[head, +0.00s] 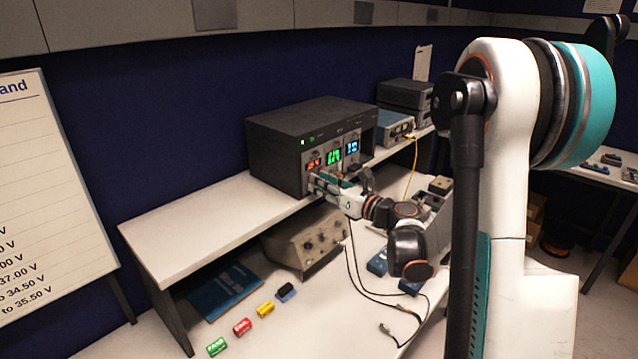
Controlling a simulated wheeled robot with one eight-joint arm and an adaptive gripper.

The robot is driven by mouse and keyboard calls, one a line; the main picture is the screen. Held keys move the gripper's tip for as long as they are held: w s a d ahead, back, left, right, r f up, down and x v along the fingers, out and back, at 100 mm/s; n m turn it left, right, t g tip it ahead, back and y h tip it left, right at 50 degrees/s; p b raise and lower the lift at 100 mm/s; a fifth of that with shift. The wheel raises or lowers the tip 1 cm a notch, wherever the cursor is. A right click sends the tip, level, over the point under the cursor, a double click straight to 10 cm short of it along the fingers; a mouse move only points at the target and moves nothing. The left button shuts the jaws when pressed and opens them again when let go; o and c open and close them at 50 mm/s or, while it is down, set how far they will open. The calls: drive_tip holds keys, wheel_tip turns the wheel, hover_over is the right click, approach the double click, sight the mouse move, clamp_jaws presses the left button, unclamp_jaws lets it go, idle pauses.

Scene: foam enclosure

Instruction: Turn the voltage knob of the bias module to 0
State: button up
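A black instrument crate (278,143) stands on the raised shelf, its front facing right. Modules with lit displays fill its front: a red display (314,163), a green display (334,156) and a blue display (352,147). The labels are too small to read, so I cannot tell which is the bias module. My gripper (318,184) is at the lower front of the crate, below the red display. It covers that part of the panel, so the voltage knob does not show clearly. I cannot tell whether the fingers touch a knob or are open.
Below the shelf are a beige instrument with knobs (310,240), a blue folder (224,291) and several coloured cylinders (243,326). Black cables (362,285) lie on the bench. A blue instrument (394,128) stands right of the crate. The shelf's left part is clear.

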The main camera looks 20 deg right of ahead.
drive_tip(key=shift+w+a, duration=0.25)
drive_tip(key=shift+w, duration=0.35)
clamp_jaws()
drive_tip(key=shift+n, duration=0.3)
drive_tip(key=shift+n+b, duration=1.55)
drive_tip(key=shift+n, duration=1.15)
